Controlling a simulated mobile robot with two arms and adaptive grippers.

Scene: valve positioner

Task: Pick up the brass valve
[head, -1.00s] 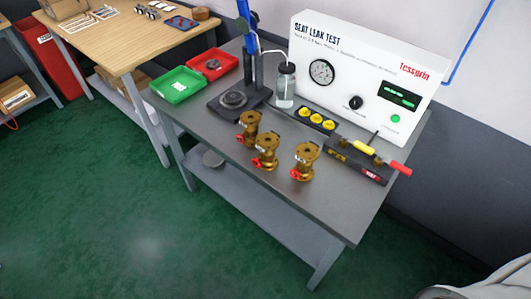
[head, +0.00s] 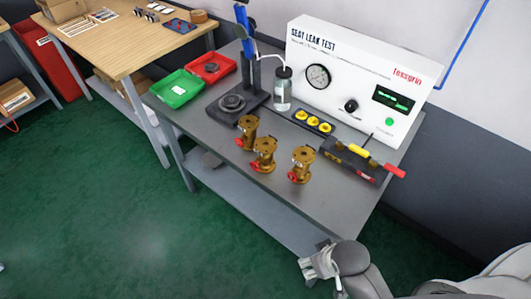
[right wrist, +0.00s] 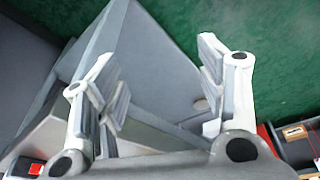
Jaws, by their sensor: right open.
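Three brass valves with red parts stand on the grey bench in the head view: the left valve (head: 248,130), the middle valve (head: 264,154) and the right valve (head: 302,163). My right gripper (head: 318,263) is at the bench's near right corner, in front of and below the valves in the picture, apart from them. In the right wrist view its two fingers (right wrist: 165,85) are spread with nothing between them. No valve can be made out in that view. My left gripper is not in view.
Green (head: 180,88) and red (head: 211,68) trays lie at the left.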

